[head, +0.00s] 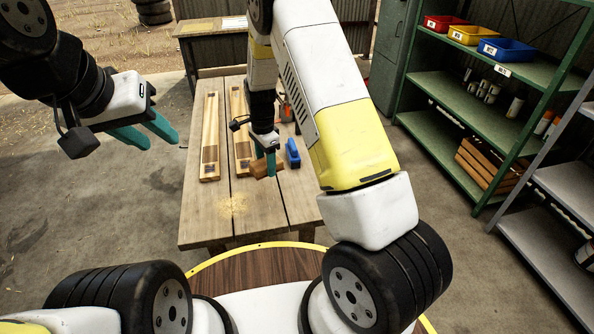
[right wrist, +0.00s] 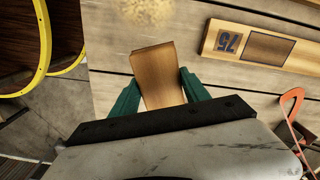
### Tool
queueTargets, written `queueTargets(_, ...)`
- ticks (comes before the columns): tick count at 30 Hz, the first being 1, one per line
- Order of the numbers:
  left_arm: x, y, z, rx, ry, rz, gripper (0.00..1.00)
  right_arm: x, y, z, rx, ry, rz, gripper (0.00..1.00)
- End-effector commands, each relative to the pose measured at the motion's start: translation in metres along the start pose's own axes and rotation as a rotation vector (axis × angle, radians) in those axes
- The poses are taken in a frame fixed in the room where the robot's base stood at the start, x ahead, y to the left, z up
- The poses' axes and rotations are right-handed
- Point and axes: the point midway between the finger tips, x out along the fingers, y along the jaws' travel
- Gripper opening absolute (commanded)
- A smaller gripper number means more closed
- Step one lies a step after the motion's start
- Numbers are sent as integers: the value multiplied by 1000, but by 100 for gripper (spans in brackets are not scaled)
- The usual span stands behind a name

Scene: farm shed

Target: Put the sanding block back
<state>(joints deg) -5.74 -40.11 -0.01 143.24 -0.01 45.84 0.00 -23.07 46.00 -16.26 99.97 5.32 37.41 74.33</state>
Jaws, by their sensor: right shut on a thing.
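A brown wooden block, which I take to be the sanding block (head: 262,171), is between the teal fingers of my right gripper (head: 270,164) over the workbench. In the right wrist view the block (right wrist: 160,74) sits between both fingers of the gripper (right wrist: 158,84), its far end sticking out past them. I cannot tell whether it touches the bench. Two long wooden boards lie on the bench; the right board (head: 240,130) and left board (head: 210,135) each have a dark rectangle near the front end. My left gripper (head: 162,142) is open and empty, left of the bench.
A blue tool (head: 293,152) stands on the workbench (head: 205,228) right of my right gripper. Sawdust (head: 233,204) lies near the front. A green shelf (head: 440,100) with coloured bins stands at right. The bench's front left is clear.

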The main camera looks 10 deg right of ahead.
Motion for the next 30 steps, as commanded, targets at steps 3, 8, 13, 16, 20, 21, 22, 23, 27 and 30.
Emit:
queueTargets(3, 0, 0, 0, 0, 0, 0, 36, 21, -16, 16, 192, 8, -1, 10)
queueTargets(8, 0, 0, 0, 0, 0, 0, 36, 34, -25, 24, 337, 11, -5, 10)
queueTargets(13, 0, 0, 0, 0, 0, 0, 36, 37, -11, 6, 374, 11, -5, 10)
queueTargets(16, 0, 0, 0, 0, 0, 0, 36, 40, 7, -15, 374, 10, -4, 10)
queueTargets(20, 0, 0, 0, 0, 0, 0, 36, 43, 30, -41, 373, 9, -5, 10)
queueTargets(21, 0, 0, 0, 0, 0, 0, 36, 43, 37, -50, 372, 10, -5, 10)
queueTargets(22, 0, 0, 0, 0, 0, 0, 36, 44, 42, -56, 372, 10, -5, 10)
queueTargets(23, 0, 0, 0, 0, 0, 0, 36, 45, 47, -62, 373, 10, -6, 10)
queueTargets(27, 0, 0, 0, 0, 0, 0, 36, 47, 65, -83, 369, 10, -7, 10)
queueTargets(30, 0, 0, 0, 0, 0, 0, 36, 48, 73, -92, 366, 10, -6, 10)
